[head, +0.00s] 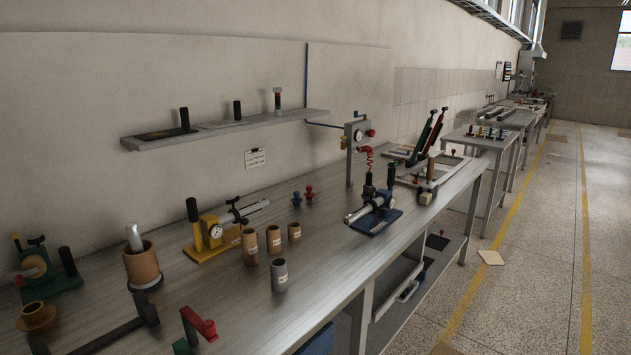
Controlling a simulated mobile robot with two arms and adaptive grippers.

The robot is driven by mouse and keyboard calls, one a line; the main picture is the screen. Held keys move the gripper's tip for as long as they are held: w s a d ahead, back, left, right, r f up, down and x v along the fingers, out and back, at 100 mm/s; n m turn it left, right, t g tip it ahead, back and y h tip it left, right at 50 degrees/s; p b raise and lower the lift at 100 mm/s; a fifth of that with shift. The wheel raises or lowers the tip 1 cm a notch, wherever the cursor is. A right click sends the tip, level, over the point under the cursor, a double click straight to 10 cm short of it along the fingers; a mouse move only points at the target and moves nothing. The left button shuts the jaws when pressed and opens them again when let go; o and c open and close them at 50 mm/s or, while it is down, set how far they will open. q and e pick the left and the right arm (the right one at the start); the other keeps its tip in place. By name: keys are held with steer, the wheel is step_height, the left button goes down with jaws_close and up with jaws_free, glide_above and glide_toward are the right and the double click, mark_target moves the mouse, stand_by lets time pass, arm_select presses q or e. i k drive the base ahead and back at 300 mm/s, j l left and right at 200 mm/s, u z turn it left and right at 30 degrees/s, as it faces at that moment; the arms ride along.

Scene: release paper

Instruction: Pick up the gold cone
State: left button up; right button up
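A gold-brown flared piece (36,316) with a wide rim sits on the metal workbench (325,235) at the lower left in the head view. It looks like the gold cone, but its full shape is hard to tell. It stands apart, in front of a green device with an orange part (35,268). Neither of my grippers shows in this view, so I cannot tell where they are or whether they hold anything.
A dark bar (115,333) and a red and green tool (200,325) lie right of the gold-brown piece. A brown cup (142,266), a yellow gauge device (215,235) and several small cylinders stand beyond. The floor aisle (535,270) at right is mostly clear.

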mark_target(37, 317)
steer(key=u, duration=1.55)
steer(key=z, duration=3.4)
steer(key=u, duration=3.4)
